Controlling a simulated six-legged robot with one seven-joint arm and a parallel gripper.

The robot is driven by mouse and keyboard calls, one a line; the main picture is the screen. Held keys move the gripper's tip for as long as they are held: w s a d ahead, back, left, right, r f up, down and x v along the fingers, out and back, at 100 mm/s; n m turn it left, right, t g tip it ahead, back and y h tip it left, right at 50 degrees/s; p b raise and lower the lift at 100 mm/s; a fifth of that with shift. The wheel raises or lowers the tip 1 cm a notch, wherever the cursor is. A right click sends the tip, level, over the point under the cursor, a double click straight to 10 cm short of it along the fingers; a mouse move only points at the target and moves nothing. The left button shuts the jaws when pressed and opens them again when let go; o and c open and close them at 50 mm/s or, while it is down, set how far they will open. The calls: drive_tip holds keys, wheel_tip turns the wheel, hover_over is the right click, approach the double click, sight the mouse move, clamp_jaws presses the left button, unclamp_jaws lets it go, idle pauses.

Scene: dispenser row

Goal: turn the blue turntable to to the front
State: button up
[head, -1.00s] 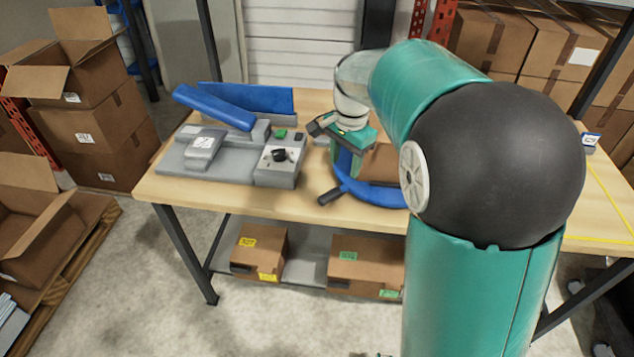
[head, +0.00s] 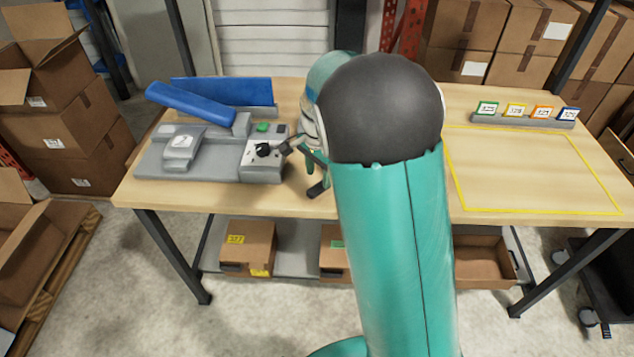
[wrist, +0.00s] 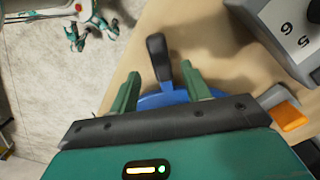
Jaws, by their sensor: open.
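The blue turntable (wrist: 163,99) shows in the wrist view as a blue rim partly covered by my gripper. Its dark handle (wrist: 157,55) sticks out from the rim and lies between the lines of my two green fingers. My gripper (wrist: 160,70) is open, with one finger on each side of the handle; I cannot tell whether either touches it. In the head view the handle (head: 318,188) shows near the table's front edge beside my arm. My arm hides most of the turntable and whatever is on it.
An orange piece (wrist: 288,115) lies close to my gripper. Colored label cards (head: 541,112) stand at the back right. The yellow-outlined area (head: 535,175) is clear.

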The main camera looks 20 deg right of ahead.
sight(318, 186)
drive_tip(key=shift+f, duration=2.2)
clamp_jaws()
